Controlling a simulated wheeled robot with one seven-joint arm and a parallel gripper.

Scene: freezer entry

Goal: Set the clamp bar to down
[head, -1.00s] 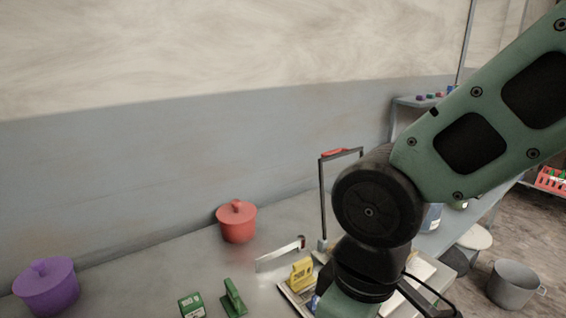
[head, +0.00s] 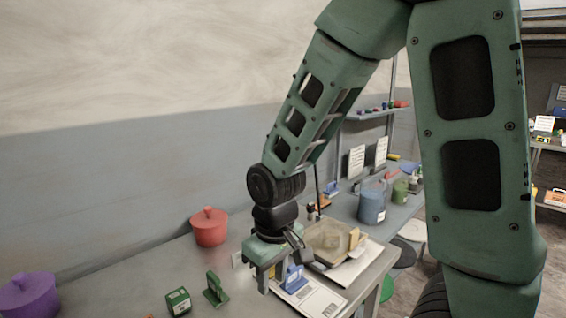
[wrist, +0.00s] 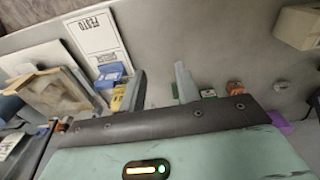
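The clamp bar is not clearly visible now. In the earlier head view a thin dark upright frame with a red top grip stands over the counter. Now my arm and gripper cover most of that spot. A thin dark upright piece (head: 317,184) shows just right of my forearm; I cannot tell if it is part of the bar. My gripper (head: 268,282) points down over the counter, beside a blue handled block (head: 294,278). In the wrist view the two fingers (wrist: 160,88) stand apart with bare grey surface between them. My gripper holds nothing visible.
A red pot (head: 209,228), a purple pot (head: 28,296), a green handled block (head: 215,291) and a green box (head: 178,301) stand to the left. A tray (head: 330,240) and a blue container (head: 372,205) stand to the right. A yellow block (wrist: 117,98) shows beside a finger.

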